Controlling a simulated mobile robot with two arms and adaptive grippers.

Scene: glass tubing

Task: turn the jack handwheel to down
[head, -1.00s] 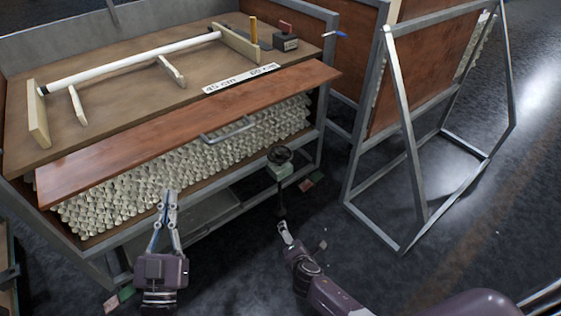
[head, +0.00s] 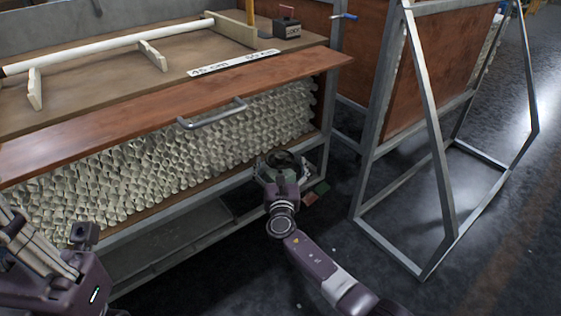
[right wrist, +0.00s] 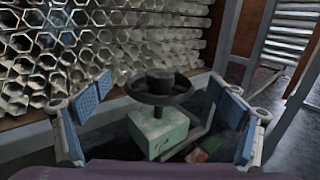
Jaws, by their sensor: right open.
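The jack handwheel (right wrist: 158,88) is a dark round wheel with a central hub, on top of a pale green jack body (right wrist: 158,133). In the head view the handwheel (head: 284,161) is partly hidden by my right gripper (head: 282,172). In the right wrist view my right gripper (right wrist: 160,86) is open, with one blue-padded finger on each side of the wheel and visible gaps between. It does not hold the wheel. My left gripper (head: 35,242) is at the lower left of the head view, away from the jack; its finger opening is unclear.
A rack full of glass tubes (head: 180,155) stands right behind the jack, under a wooden drawer front with a metal handle (head: 212,114). A metal frame stand (head: 440,180) is to the right.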

